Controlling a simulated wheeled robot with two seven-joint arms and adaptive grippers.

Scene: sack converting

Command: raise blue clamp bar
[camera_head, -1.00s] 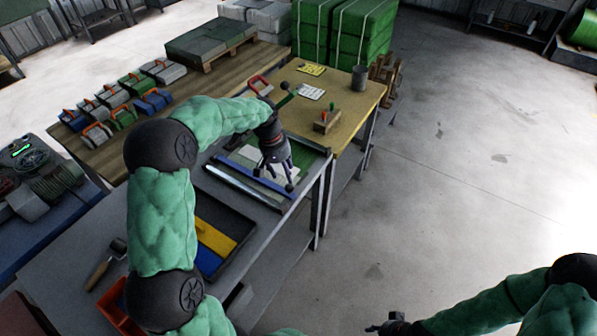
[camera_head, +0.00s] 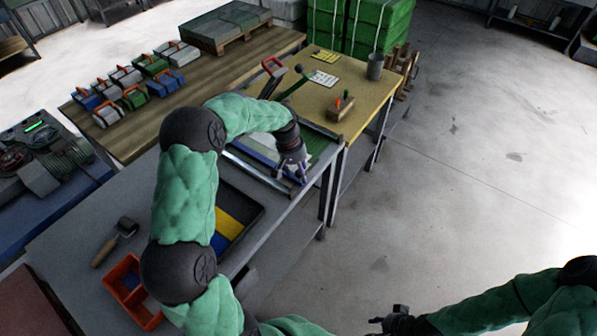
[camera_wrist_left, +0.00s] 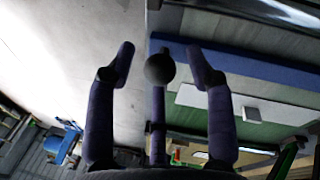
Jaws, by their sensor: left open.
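The blue clamp bar (camera_head: 262,162) lies across the pale sheet on the green-edged work surface in the head view. It also shows as a blue strip (camera_wrist_left: 262,72) in the left wrist view. My left gripper (camera_head: 291,178) points down at the bar's near right end, its fingers open. In the left wrist view, a dark round knob (camera_wrist_left: 160,68) appears between the spread fingers of my left gripper (camera_wrist_left: 163,62); I cannot tell whether they touch it. The bar appears down. My right gripper (camera_head: 383,321) is low at the right, away from the bench, too small to read.
A metal rail (camera_head: 255,178) runs in front of the bar. A grey cup (camera_head: 375,66) stands on the yellow table. Open floor lies to the right.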

